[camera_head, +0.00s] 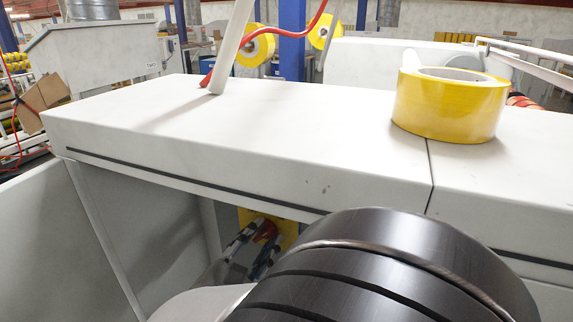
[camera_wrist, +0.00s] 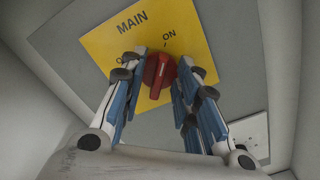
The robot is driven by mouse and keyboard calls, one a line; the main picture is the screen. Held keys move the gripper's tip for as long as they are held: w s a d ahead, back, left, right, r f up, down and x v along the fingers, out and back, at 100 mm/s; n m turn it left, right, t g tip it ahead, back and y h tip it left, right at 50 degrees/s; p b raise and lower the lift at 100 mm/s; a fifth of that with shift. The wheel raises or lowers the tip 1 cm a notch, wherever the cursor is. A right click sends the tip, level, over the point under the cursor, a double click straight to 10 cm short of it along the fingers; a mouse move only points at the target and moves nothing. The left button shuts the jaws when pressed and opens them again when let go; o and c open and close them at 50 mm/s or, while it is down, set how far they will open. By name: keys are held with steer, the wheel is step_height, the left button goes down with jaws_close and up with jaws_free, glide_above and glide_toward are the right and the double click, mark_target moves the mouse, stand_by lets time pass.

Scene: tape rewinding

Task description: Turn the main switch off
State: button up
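The main switch is a red rotary knob (camera_wrist: 158,74) on a yellow plate (camera_wrist: 108,42) marked MAIN and ON. A second label at the plate's left is mostly hidden by a finger. The knob's handle stands nearly upright in the wrist view, leaning slightly right at the top. My gripper (camera_wrist: 161,66) is open, with one blue-padded finger on each side of the knob. The fingers are close to it; contact is not clear. In the head view my gripper (camera_head: 250,243) reaches the red knob (camera_head: 266,230) under the machine top, partly hidden by my dark arm.
The switch sits in a recess under a white machine top (camera_head: 250,130), with grey side walls close by. A yellow tape roll (camera_head: 450,108) lies on the top. A white post (camera_head: 232,45) and red cable (camera_head: 290,32) stand behind. A pale socket plate (camera_wrist: 248,136) is lower right.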

steer(key=shift+c, duration=0.3)
jaws_close()
